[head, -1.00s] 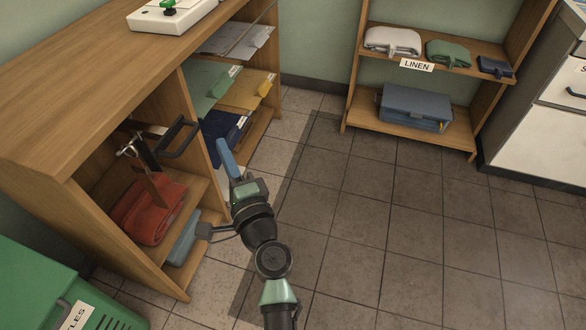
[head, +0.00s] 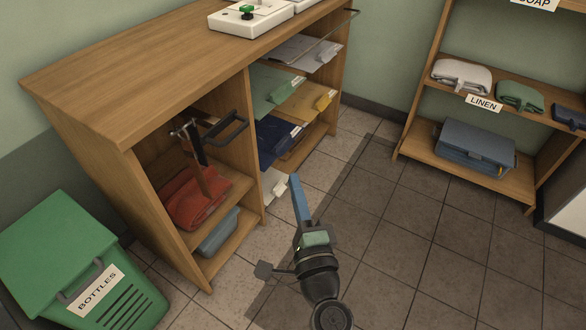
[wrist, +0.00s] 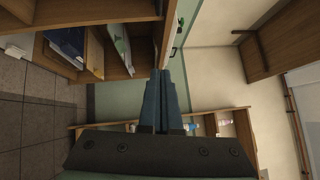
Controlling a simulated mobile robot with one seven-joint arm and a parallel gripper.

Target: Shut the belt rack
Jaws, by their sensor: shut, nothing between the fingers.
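The belt rack (head: 188,128) is a metal hanger in the upper left compartment of the wooden cabinet, with dark and brown belts (head: 197,155) hanging from it. Its black loop handle (head: 228,127) is at the right end, toward the compartment's open front near the divider. I cannot tell exactly how far the rack is drawn out. My gripper (head: 295,182) is shut and empty, its blue fingers together in front of the cabinet, right of and apart from the handle. Its fingers also show in the wrist view (wrist: 163,76); I cannot make out the rack there.
The wooden cabinet (head: 110,95) holds red cloth (head: 193,200) below the belts and several folders (head: 277,138) to the right. A green bottles bin (head: 60,240) stands at left. A linen shelf (head: 470,172) is at right. The tiled floor (head: 400,240) between them is clear.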

